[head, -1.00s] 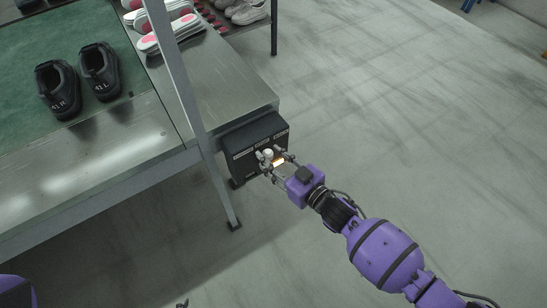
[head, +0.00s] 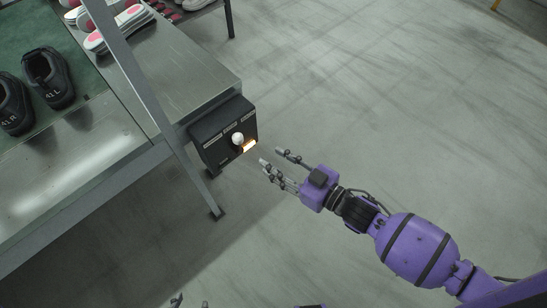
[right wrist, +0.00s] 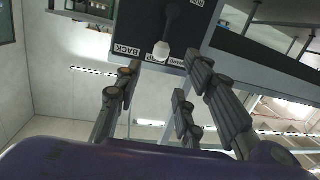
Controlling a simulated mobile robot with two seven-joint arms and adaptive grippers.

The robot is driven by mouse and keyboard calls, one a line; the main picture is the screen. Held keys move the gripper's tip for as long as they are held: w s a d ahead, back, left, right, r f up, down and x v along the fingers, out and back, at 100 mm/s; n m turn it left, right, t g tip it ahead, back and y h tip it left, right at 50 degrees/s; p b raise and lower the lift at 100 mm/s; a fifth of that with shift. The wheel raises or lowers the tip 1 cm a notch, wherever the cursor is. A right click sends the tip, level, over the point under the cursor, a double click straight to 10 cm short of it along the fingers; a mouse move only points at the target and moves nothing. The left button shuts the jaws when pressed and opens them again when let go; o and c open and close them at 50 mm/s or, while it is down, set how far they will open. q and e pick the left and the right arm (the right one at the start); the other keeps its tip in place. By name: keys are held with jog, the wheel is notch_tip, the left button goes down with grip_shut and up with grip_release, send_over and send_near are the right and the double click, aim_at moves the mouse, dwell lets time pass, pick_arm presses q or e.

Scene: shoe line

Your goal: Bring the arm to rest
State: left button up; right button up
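My right gripper (head: 272,158) is open and empty, just to the right of a black control box (head: 212,140) and apart from it. At the bottom edge of the head view, only two dark fingertips, seemingly of my left gripper (head: 190,302), show; the rest is out of frame.
The box hangs at the end of a metal table (head: 185,75) with a slanted grey post (head: 135,85). Black shoes (head: 48,75) stand on a green mat (head: 62,32) at left. The floor at right (head: 380,100) is clear.

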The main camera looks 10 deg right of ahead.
dwell(0.4)
jog(key=s+d+f+m+g+h, duration=0.25)
jog(key=s+d+f+h, duration=0.2)
jog(key=s, duration=0.65)
jog(key=s+d+f+m+g+h, duration=0.1)
jog(key=s+d+f+m+h, duration=0.3)
jog(key=s, duration=0.7)
jog(key=s+d+f+m+g+h, duration=0.2)
jog(key=s+d+f+m+h, duration=0.3)
jog(key=s, duration=0.6)
pick_arm(q)
jog(key=w+r+t+p, duration=0.1)
jog(key=w+r+p, duration=0.3)
jog(key=r+p, duration=1.1)
jog(key=shift+w+p, duration=0.15)
jog(key=shift+p, duration=0.15)
pick_arm(e)
jog(key=w+r+n+t+y, duration=0.1)
jog(key=w+r, duration=0.1)
jog(key=r, duration=0.5)
jog(key=w+r+n+t+y, duration=0.1)
jog(key=w+r, duration=0.2)
jog(key=r, duration=0.5)
jog(key=shift+w+d+r, duration=0.15)
jog(key=shift+w+r, duration=0.1)
jog(key=shift+w, duration=0.05)
